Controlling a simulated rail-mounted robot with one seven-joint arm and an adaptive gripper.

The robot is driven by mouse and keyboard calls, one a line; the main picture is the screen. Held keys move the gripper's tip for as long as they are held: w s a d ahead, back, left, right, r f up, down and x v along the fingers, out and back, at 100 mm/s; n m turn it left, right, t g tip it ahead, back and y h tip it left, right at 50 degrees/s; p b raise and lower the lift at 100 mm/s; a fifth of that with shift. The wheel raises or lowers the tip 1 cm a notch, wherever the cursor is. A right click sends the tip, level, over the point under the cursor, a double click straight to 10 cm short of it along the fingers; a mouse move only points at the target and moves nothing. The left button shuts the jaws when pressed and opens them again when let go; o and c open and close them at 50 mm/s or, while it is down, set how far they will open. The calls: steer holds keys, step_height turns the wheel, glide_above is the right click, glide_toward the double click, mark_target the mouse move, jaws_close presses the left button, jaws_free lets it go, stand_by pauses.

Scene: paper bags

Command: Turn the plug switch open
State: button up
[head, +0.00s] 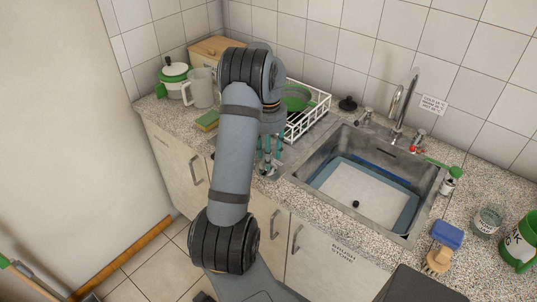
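My gripper (268,160) hangs below the end of my arm, over the counter left of the sink. It is small and partly hidden by the arm, so I cannot tell whether it is open or shut. No electrical plug switch can be made out on the tiled wall. The steel sink (432,188) holds a grey-blue basin (411,210) with a small dark round piece (355,204) in it. Behind the sink are a tall tap (401,105), a small knob-like fitting (365,117) to its left and a red-marked fitting (416,142) to its right. My gripper appears apart from these.
A kettle (174,75), jug (201,88) and sponge (208,121) are at left.

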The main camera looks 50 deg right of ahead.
steer(key=shift+c, duration=0.4)
jaws_close()
steer(key=shift+f+m+b, duration=0.15)
steer(key=shift+m+b, duration=0.25)
steer(key=shift+b, duration=0.05)
steer(key=shift+o, duration=0.2)
jaws_free()
steer(key=shift+o, duration=0.2)
steer(key=shift+r, duration=0.25)
